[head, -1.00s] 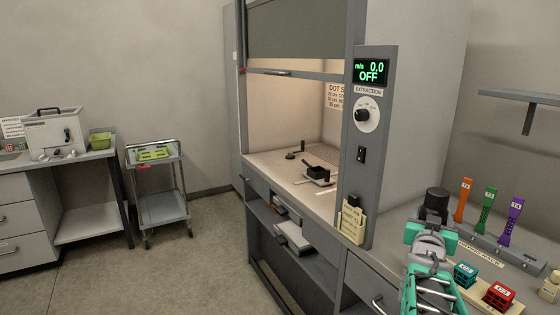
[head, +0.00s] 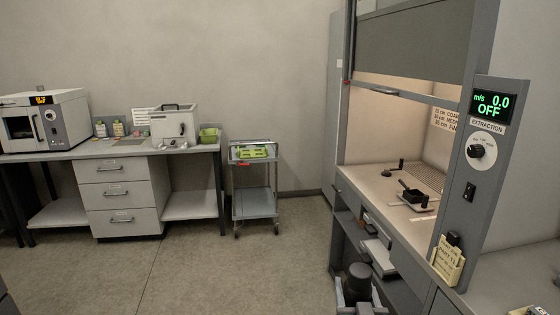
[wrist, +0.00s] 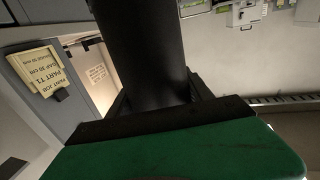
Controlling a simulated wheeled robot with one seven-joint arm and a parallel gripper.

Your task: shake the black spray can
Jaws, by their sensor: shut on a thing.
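The black spray can (wrist: 140,45) fills the upper middle of the wrist view as a dark cylinder. The dark fingers of my gripper (wrist: 155,100) are shut on it from both sides. In the head view the can's dark top (head: 358,272) shows at the bottom edge, in front of the fume hood's open lower shelves. Most of my gripper and the can's lower part are cut off or hidden there.
The fume hood (head: 395,230) stands at the right, with a black pan-like item (head: 413,195) on its deck. A small trolley (head: 254,203) and a bench (head: 130,148) with an oven (head: 45,120) stand at the back. The floor between is clear.

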